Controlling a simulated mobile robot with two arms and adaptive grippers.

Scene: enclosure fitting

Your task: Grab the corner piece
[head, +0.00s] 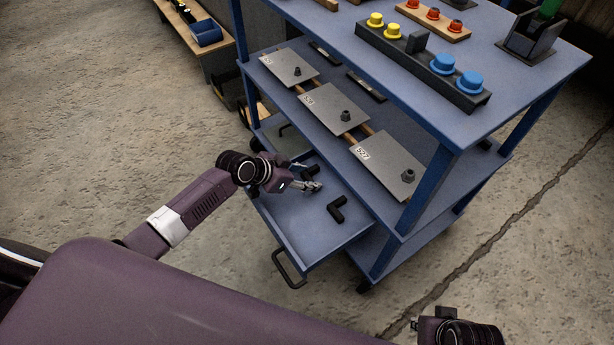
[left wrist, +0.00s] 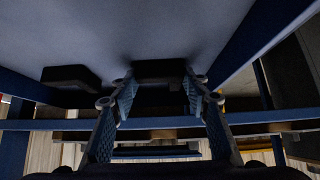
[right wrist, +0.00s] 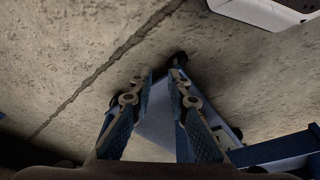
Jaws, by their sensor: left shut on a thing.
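A black L-shaped corner piece (head: 337,208) lies on the floor of the pulled-out blue drawer (head: 288,222). My left gripper (head: 313,187) is low over the drawer, to the left of that piece. In the left wrist view its fingers (left wrist: 160,97) are shut on a dark corner piece (left wrist: 160,70). The held piece is mostly hidden by the gripper in the head view. Another dark piece (left wrist: 70,76) shows to the left in the left wrist view.
The blue cart's shelf above the drawer holds several grey plates (head: 333,108) with black knobs. The cart top holds a dark block with yellow and blue buttons (head: 443,64). The drawer handle (head: 290,272) sticks out in front. A wooden bench (head: 205,60) stands behind left.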

